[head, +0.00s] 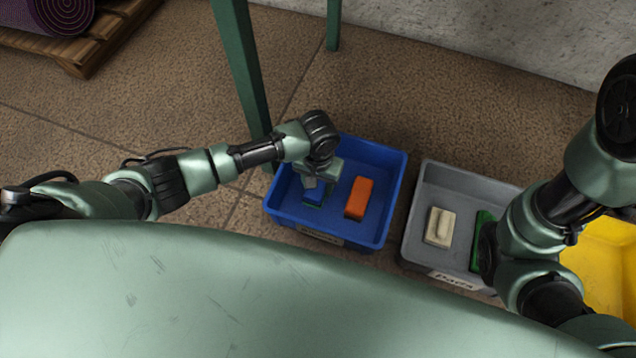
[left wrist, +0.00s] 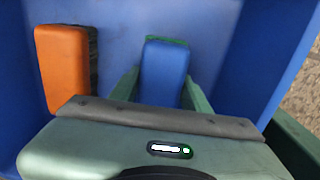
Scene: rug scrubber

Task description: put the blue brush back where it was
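The blue brush (head: 314,196) is inside the blue bin (head: 375,152), in its left part. It has a blue block body with a green edge at its base. My left gripper (head: 313,184) reaches down into the bin over the brush. In the left wrist view the blue brush (left wrist: 164,72) lies between the two green fingers (left wrist: 162,88), which appear against its two sides. I cannot tell whether the brush touches the bin floor. My right gripper does not show; only my right arm does.
An orange brush (head: 359,197) lies right of the blue brush in the same bin. A grey bin (head: 460,177) holds a cream brush (head: 440,226) and a green item (head: 484,236), partly behind my right arm. A yellow bin (head: 607,250) stands at far right. A green table leg (head: 240,65) rises behind the blue bin.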

